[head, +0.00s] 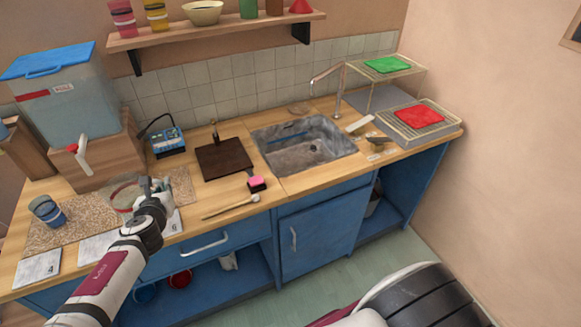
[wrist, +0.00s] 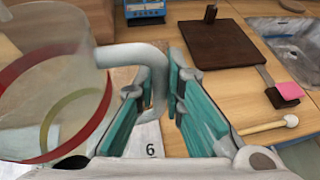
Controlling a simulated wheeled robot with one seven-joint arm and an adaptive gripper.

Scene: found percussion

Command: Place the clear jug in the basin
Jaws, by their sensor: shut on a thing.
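The clear jug (head: 124,194) is at the left part of the counter, over the speckled mat below the dispenser tap. In the wrist view the jug (wrist: 45,90) fills the left side, see-through, with a red band and a grey handle (wrist: 140,54). My gripper (head: 156,187) is at the jug's right side; in the wrist view its teal-padded fingers (wrist: 160,92) are shut on the handle. I cannot tell whether the jug's base touches the mat. The basin (head: 322,154) is a grey sink set in the counter to the right; its near corner (wrist: 290,30) shows in the wrist view.
Between jug and basin are a dark board (head: 222,160), a pink-topped block (head: 257,184) and a wooden beater (head: 232,207). A tap (head: 338,88) rises behind the basin.

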